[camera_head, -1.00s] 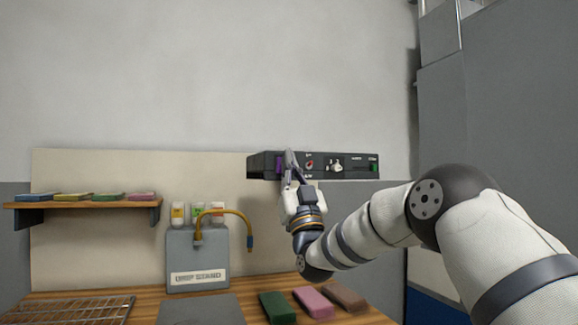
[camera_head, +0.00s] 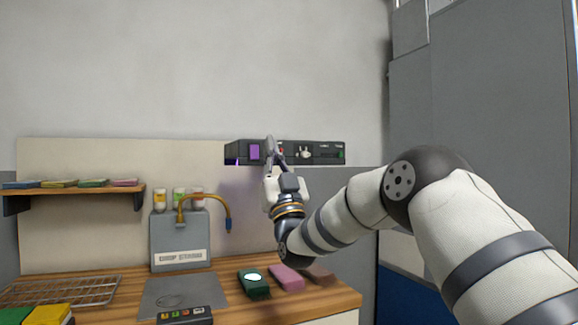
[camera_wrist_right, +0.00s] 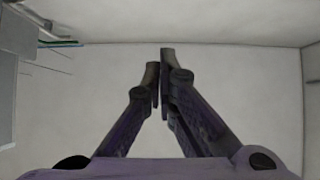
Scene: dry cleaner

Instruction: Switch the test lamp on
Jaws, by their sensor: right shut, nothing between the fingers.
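The black lamp unit (camera_head: 325,158) is mounted on the wall, with a purple square (camera_head: 254,151) at the left of its front. A violet glow lies on the wall panel below its left end, and the wrist view also has a violet tint on the fingers. A small red part (camera_head: 281,146) of the unit is mostly hidden behind my right gripper (camera_head: 271,144). A pale knob (camera_head: 305,153) is to its right. My right gripper is shut and empty, fingers pointing up, in front of the unit; contact cannot be told. It also shows in the wrist view (camera_wrist_right: 160,60).
A wooden counter (camera_head: 235,305) below holds a grey drip stand (camera_head: 180,255) with a curved hose, a wire rack (camera_head: 65,291), a dark green block (camera_head: 254,288) with a bright spot, and a pink block (camera_head: 287,279). A shelf (camera_head: 75,194) is at left; a grey cabinet (camera_head: 500,90) stands right.

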